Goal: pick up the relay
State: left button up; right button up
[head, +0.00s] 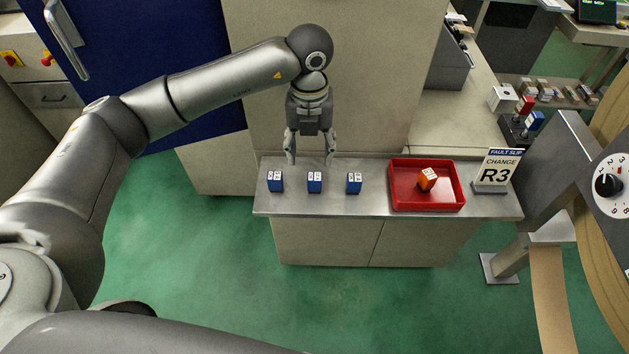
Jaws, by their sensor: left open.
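Three small blue relays with white tops stand in a row on the metal counter: a left one (275,182), a middle one (314,182) and a right one (354,183). Their markings are too small to read. My left gripper (311,160) is open and empty, fingers pointing down, above and behind the middle blue relay. It appears apart from all the relays. My right gripper is not in view.
The metal counter (375,208) has bare room around the blue relays. A sign (498,170) reading "FAULT SLIP CHANGE R3" stands right of the tray. A machine with a numbered dial (608,186) is at the far right. A cabinet panel rises behind the counter.

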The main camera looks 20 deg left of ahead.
aim_at(315, 176)
pick_arm(q)
notch_tip(315, 176, down, 4)
jog(key=shift+s+d+f+p, duration=0.1)
jog(key=shift+f+p, duration=0.1)
jog(key=shift+p, duration=0.2)
jog(key=shift+d+f, duration=0.1)
jog(key=shift+f, duration=0.2)
jog(key=f, duration=0.1)
jog(key=f+p, duration=0.1)
jog(key=f, duration=0.1)
jog(key=f+p, duration=0.1)
jog(key=shift+s+d+f, duration=0.15)
jog(key=shift+s+d, duration=0.05)
jog(key=shift+d, duration=0.2)
jog(key=shift+f, duration=0.2)
jog(key=c, duration=1)
jog(key=shift+c, duration=0.2)
